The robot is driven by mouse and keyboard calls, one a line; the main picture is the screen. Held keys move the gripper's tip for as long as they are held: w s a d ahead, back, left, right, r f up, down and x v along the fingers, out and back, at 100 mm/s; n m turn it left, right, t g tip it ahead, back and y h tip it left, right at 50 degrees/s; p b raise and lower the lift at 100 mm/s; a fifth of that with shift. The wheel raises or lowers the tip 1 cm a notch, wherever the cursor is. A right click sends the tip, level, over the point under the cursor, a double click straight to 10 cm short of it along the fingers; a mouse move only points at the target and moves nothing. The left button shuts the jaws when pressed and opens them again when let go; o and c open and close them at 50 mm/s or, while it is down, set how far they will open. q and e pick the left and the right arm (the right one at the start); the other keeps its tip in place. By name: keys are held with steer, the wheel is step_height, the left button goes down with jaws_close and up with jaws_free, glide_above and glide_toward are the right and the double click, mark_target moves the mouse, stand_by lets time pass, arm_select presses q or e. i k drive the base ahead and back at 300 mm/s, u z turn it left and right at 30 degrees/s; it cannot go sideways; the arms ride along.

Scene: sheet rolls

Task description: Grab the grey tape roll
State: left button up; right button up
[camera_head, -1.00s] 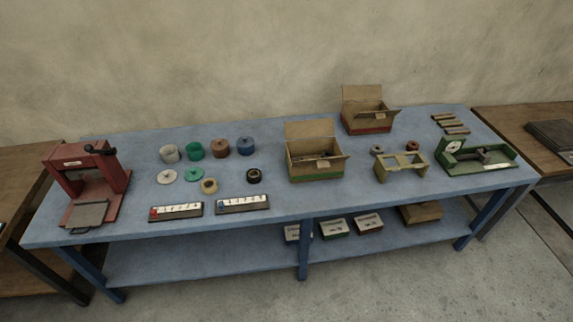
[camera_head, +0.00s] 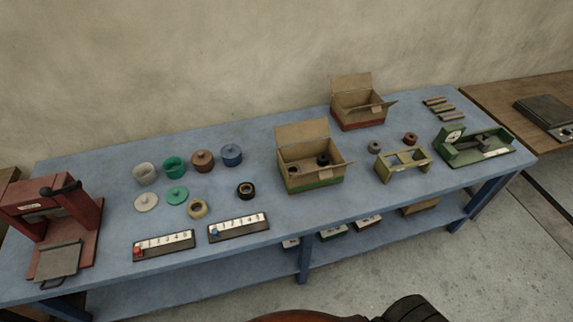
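The grey tape roll (camera_head: 374,147) lies on the blue table, a small ring with a dark centre. It is just behind the left end of an olive-yellow stand (camera_head: 403,162) and right of the open box with a green base (camera_head: 310,178). A red-brown roll (camera_head: 410,139) lies to its right, apart from it. Neither gripper shows in the head view, and nothing is seen touching the grey roll.
A box with a red base (camera_head: 358,117) stands behind the grey roll. A green scale-like device (camera_head: 474,146) is to the right, a red press (camera_head: 50,225) far left. Several pots, lids and rolls lie left of the green-based box, with two numbered strips (camera_head: 164,245) in front.

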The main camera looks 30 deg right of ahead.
mark_target(295, 167)
steer(key=z, duration=0.45)
steer(key=i, duration=0.6)
steer(key=z, duration=0.7)
